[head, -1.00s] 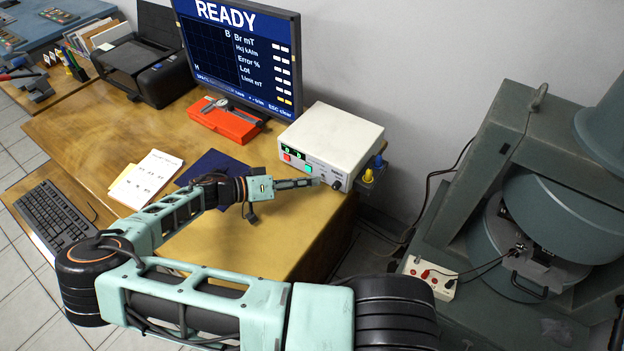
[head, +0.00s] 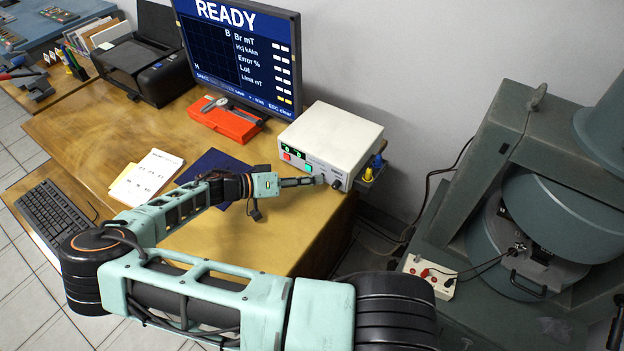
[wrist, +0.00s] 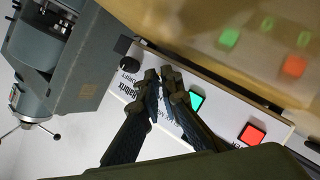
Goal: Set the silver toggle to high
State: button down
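The white control box (head: 331,139) stands at the right end of the wooden desk, with green digits, a red button, a green button and a black knob (head: 336,184) on its front. My gripper (head: 318,180) is at the right part of that front panel, close to the knob. In the wrist view, my gripper (wrist: 162,74) has its fingertips together over the panel, between the black knob (wrist: 124,45) and the green button (wrist: 197,100). The red button (wrist: 251,134) is farther right. I cannot make out the silver toggle; the fingers cover that part of the panel.
A monitor (head: 240,55) reading READY stands behind, with a red case (head: 225,122) holding calipers before it. Blue and yellow plugs (head: 372,170) sit right of the box. A dark blue folder (head: 212,168) lies under my forearm. A large grey machine (head: 540,220) stands at right.

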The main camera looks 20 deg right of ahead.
jog(key=shift+r+n+g+y+p, duration=0.3)
jog(key=shift+r+n+y+p, duration=0.15)
jog(key=shift+y+p, duration=0.4)
jog(key=shift+w+d+r+n+g+y+p, duration=0.15)
jog(key=shift+r+n+g+y, duration=0.1)
jog(key=shift+y, duration=0.45)
jog(key=shift+a+r+n+g+y+p, duration=0.15)
jog(key=shift+n+g+y, duration=0.1)
jog(key=shift+y, duration=0.4)
jog(key=shift+d, duration=0.15)
jog(key=c, duration=2.4)
grip_release()
jog(key=v, duration=1.2)
